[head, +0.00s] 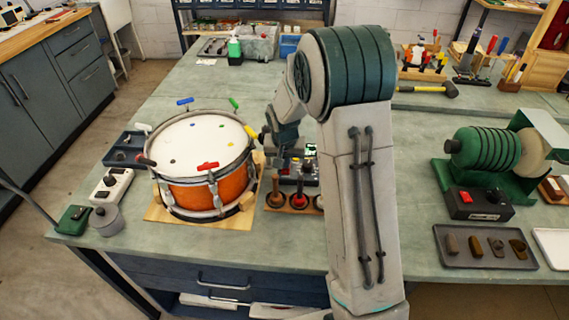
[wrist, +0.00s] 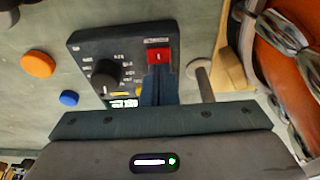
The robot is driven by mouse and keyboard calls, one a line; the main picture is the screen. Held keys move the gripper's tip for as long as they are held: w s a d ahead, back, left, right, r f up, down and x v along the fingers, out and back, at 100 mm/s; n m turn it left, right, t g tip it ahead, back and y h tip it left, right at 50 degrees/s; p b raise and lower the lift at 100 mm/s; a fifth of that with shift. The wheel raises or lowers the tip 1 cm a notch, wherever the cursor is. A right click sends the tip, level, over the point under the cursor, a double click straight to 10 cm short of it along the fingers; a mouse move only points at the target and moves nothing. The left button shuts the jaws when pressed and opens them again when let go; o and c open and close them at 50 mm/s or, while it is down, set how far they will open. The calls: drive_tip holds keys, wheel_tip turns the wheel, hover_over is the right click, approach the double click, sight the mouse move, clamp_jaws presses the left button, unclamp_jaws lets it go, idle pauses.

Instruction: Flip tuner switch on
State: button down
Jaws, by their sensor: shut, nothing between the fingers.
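The tuner is a dark box with a black knob, a small lit display and a red switch; it shows in the wrist view (wrist: 88,58) and, partly hidden by my arm, in the head view (head: 306,173). The red switch (wrist: 158,55) is near the tuner's edge. My gripper (wrist: 158,70) is shut and empty, its fingertips right at the red switch in the picture. I cannot tell whether they touch it or which way the switch is set. In the head view my gripper (head: 281,165) is low over the tuner, right of the drum.
An orange drum (head: 185,193) on a wooden board stands close left of my gripper. A black box with another red switch (head: 484,205) lies right, beside a green machine (head: 485,150).

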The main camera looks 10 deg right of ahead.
drive_tip(key=shift+w, duration=0.1)
drive_tip(key=p+v, duration=0.1)
drive_tip(key=v, duration=0.1)
drive_tip(key=w+p+v, duration=0.1)
drive_tip(key=v, duration=0.2)
drive_tip(key=shift+s+d+p, duration=0.1)
drive_tip(key=shift+p, duration=0.25)
drive_tip(key=s+a+r+b, duration=0.1)
drive_tip(key=s+r, duration=0.3)
drive_tip(key=r, duration=0.4)
drive_tip(key=shift+s+a+b, duration=0.2)
drive_tip(key=shift+s+b, duration=0.1)
drive_tip(key=shift+b, duration=0.35)
drive_tip(key=s+r+n, duration=0.1)
drive_tip(key=s+n, duration=0.1)
drive_tip(key=s, duration=1)
drive_tip(key=s+d+r+n, duration=0.1)
drive_tip(key=s+r, duration=0.1)
drive_tip(key=s, duration=1)
drive_tip(key=shift+d+r+n+y, duration=0.25)
drive_tip(key=shift+r+n+y, duration=0.05)
drive_tip(key=shift+n+y, duration=0.1)
drive_tip(key=c, duration=2.1)
unclamp_jaws()
drive_tip(key=shift+s, duration=0.15)
drive_tip(key=shift+c, duration=0.2)
